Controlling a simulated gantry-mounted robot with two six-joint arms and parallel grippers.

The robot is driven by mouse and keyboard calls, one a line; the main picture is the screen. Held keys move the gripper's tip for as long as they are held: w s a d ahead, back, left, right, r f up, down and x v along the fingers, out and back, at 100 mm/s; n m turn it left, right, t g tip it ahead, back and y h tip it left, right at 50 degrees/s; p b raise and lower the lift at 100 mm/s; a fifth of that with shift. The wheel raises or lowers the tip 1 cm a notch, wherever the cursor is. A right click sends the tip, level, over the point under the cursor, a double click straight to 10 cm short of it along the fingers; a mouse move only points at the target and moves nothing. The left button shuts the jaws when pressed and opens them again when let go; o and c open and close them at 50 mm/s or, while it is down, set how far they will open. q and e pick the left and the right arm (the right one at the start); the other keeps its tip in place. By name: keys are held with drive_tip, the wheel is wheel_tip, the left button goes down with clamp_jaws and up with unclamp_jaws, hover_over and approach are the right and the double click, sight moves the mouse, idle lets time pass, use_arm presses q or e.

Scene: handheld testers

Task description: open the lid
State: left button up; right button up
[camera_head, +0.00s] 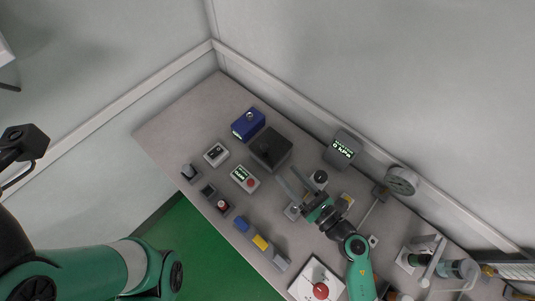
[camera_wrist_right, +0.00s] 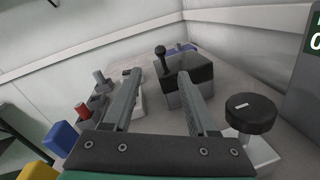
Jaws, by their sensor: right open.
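A box with a dark, flat lid (camera_head: 271,146) stands toward the back of the bench. The lid also shows ahead in the right wrist view (camera_wrist_right: 190,72), level and looking shut. A black upright knob or lever (camera_wrist_right: 160,52) shows by its left side; whether it is fixed to the lid I cannot tell. My right gripper (camera_head: 289,180) is open and empty, its fingers pointing at the box from the front right. In the right wrist view, the box shows beyond and between the fingertips (camera_wrist_right: 158,75), apparently apart from them.
A blue box (camera_head: 248,123) stands behind the lidded box. A display unit (camera_head: 342,148) and a round gauge (camera_head: 401,180) stand along the back right. A round black knob (camera_wrist_right: 251,113) is close right of my fingers. Small button boxes (camera_head: 245,178) stand left.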

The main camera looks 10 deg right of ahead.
sight(266, 148)
drive_tip(key=b+x, duration=0.2)
drive_tip(key=x, duration=0.9)
drive_tip(key=shift+w+r+b, duration=0.2)
drive_tip(key=shift+b, duration=0.1)
drive_tip(key=shift+w+a+r, duration=0.1)
drive_tip(key=shift+w+a, duration=0.15)
drive_tip(key=shift+w, duration=0.15)
clamp_jaws()
idle(0.5)
